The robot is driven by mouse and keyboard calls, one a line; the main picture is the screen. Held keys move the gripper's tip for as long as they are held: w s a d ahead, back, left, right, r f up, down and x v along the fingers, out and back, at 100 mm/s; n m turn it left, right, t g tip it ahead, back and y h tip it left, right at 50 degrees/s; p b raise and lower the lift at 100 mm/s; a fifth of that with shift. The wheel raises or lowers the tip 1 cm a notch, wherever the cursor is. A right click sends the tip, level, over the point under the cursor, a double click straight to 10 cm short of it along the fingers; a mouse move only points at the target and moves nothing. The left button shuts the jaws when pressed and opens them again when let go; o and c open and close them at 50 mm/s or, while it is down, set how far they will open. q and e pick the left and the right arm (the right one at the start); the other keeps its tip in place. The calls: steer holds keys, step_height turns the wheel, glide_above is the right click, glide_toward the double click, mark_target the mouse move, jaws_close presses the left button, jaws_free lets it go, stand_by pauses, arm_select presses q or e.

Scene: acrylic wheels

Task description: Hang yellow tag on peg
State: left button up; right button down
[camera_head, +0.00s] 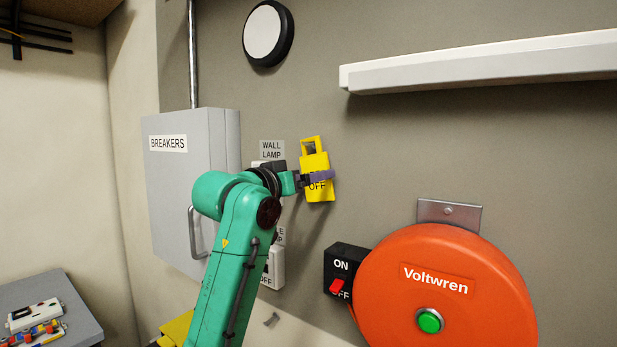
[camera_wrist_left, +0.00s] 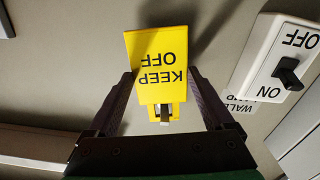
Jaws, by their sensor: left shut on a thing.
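The yellow tag (camera_head: 318,186) hangs in my left gripper (camera_head: 316,177), in front of the grey wall. It is near upright, slightly tilted, with its open loop at the top. My left gripper is shut on the tag's body. In the left wrist view, the tag (camera_wrist_left: 158,60) reads KEEP OFF upside down and sits between the fingers (camera_wrist_left: 162,75). A small pale grey and dark piece (camera_wrist_left: 165,114) shows at the loop's opening. I cannot tell whether it is the peg, or whether the loop is around it. My right gripper is not in view.
A WALL LAMP label (camera_head: 271,149) and switches are left of the tag, partly behind my arm. A grey breaker box (camera_head: 180,190) stands further left. A white ledge (camera_head: 480,65) projects upper right.

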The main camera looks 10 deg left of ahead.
arm_select(q)
steer(key=o, duration=1.1)
